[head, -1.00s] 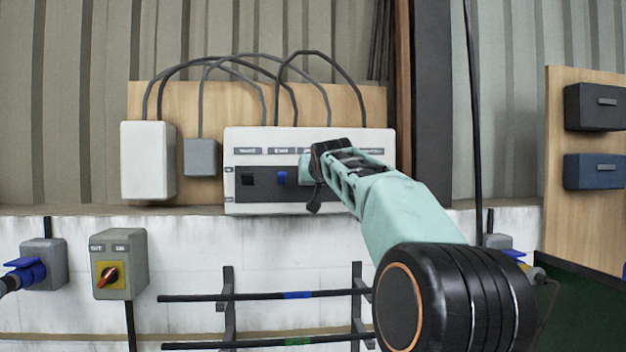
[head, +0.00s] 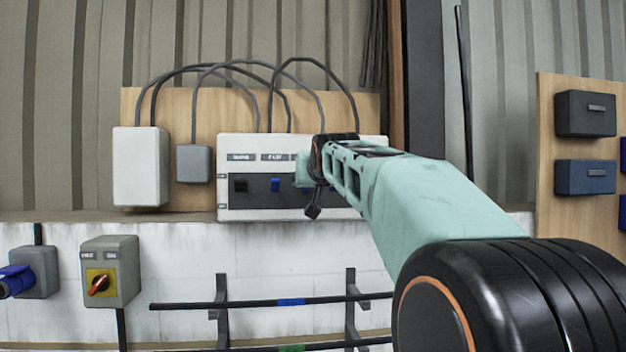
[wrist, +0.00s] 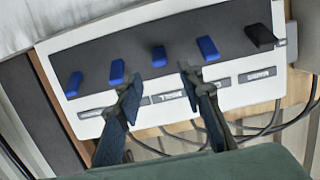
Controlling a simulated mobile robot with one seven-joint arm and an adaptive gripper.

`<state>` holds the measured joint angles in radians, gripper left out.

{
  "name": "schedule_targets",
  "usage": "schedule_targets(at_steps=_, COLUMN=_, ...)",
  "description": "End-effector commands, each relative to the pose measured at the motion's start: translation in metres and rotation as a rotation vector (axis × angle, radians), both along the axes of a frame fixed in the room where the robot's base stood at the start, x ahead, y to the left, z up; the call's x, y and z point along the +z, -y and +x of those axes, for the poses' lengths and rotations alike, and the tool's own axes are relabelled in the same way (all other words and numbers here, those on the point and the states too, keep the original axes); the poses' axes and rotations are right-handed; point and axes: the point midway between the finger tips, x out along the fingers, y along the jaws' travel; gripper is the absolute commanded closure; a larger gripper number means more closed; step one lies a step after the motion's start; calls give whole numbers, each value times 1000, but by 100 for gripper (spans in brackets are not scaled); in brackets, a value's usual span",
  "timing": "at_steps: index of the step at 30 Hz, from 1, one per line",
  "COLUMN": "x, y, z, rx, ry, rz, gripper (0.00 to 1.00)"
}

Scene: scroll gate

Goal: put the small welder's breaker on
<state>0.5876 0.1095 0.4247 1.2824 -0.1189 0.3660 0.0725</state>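The breaker panel (head: 262,214) is a white box with a dark strip on the wall board. In the head view a black switch (head: 240,186) and a blue switch (head: 276,185) show; my gripper (head: 306,172) and arm hide the rest. In the wrist view the panel (wrist: 58,62) appears upside down, with several blue switches and a black one (wrist: 260,36) at the right end. My gripper (wrist: 160,80) is open and empty, its fingers on either side of the middle blue switch (wrist: 158,57), just short of it. The labels are too blurred to tell which is the small welder's.
Blue switches (wrist: 117,72) (wrist: 207,48) stand close on both sides of the fingers. Grey cables (head: 300,62) loop above the panel. A white box (head: 140,168) and a small grey box (head: 194,163) are left of it. A red rotary switch (head: 99,285) is lower left.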

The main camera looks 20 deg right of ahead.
Motion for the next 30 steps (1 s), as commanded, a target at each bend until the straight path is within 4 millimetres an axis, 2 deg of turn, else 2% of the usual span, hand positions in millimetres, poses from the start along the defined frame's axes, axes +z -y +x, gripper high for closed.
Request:
schedule_targets(at_steps=3, x=4, y=-3, z=-17, rx=-2, ry=1, rz=-1, gripper=65)
schedule_targets(at_steps=10, x=6, y=-7, z=-35, rx=-1, ry=-1, rz=0, gripper=65)
schedule_targets(at_steps=24, x=5, y=-9, z=-38, rx=2, ry=-1, rz=2, gripper=65)
schedule_targets(at_steps=30, x=-4, y=-21, z=-33, rx=19, ry=0, rz=9, gripper=65)
